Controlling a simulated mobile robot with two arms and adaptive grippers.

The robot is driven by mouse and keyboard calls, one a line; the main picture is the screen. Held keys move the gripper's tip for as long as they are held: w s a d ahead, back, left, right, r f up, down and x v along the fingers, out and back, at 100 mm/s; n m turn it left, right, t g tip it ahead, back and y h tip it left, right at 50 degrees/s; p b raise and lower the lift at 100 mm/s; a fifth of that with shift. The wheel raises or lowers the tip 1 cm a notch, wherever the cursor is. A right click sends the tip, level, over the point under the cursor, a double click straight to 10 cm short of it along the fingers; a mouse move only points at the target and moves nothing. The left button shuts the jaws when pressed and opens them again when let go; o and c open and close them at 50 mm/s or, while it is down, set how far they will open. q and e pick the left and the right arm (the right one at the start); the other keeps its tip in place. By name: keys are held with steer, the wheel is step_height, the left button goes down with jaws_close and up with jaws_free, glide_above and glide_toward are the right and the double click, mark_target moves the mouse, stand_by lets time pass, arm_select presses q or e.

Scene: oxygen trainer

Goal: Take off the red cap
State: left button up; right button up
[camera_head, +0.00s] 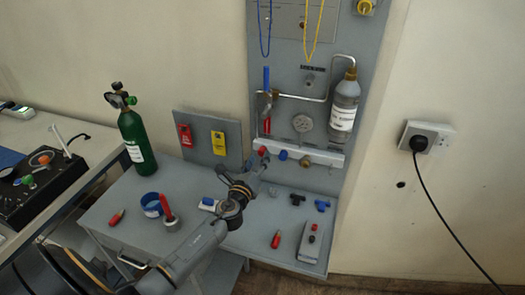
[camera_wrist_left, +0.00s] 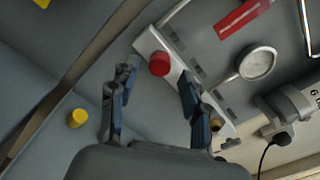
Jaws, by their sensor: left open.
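The red cap (camera_head: 262,151) sits at the left end of a white bar (camera_head: 325,157) low on the grey wall panel. In the left wrist view the red cap (camera_wrist_left: 160,63) shows as a round red knob on the white bar. My left gripper (camera_head: 243,172) is just in front of and below that end of the bar. In the wrist view its two fingers (camera_wrist_left: 158,77) are spread open, with the cap seen between and slightly beyond their tips. Nothing is held, and I cannot tell any contact. My right gripper is out of view.
A blue cap (camera_head: 283,155) and a brass cap (camera_head: 305,161) sit to the right on the bar. A gauge (camera_head: 303,123) and a grey bottle (camera_head: 345,105) are above. A green cylinder (camera_head: 137,140) stands left. Small parts and a blue tape roll (camera_head: 151,205) lie on the worktop.

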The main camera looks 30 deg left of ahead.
mark_target(262, 152)
arm_select(q)
steer(key=shift+w+a, duration=0.1)
steer(key=shift+w, duration=0.05)
stand_by(0.3)
steer(key=shift+b+x, duration=0.3)
steer(key=shift+x, duration=0.8)
